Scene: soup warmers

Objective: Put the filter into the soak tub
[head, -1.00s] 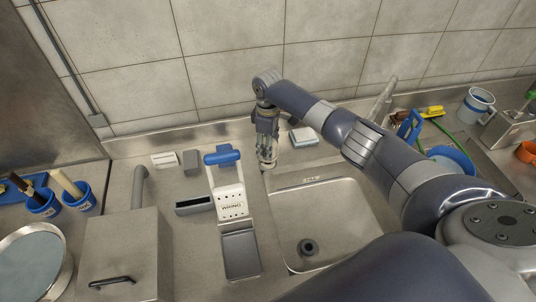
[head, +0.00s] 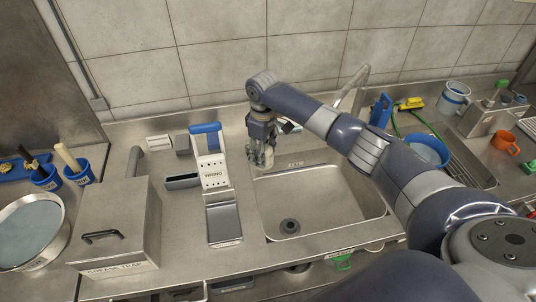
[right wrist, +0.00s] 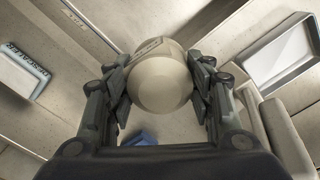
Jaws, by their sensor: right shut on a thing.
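My right gripper (head: 262,160) is shut on a pale beige, rounded thing with a dark-printed label, probably the filter (right wrist: 160,82). In the right wrist view its fingers (right wrist: 160,98) press on it from both sides. In the head view the gripper points down near the sink's back left corner, and the held thing is mostly hidden by the fingers. No soak tub can be identified by its label. Candidates are the steel sink (head: 325,205), a blue round tub (head: 427,166) beyond my arm and a round steel-rimmed vessel (head: 62,240) at far left. My left gripper is not in view.
A white stand with a blue handle (head: 206,129) rises just left of the gripper. A steel box marked grease trap (head: 118,215) and blue cups (head: 78,178) stand further left. The tiled wall (head: 220,60) is close behind. The sink looks empty.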

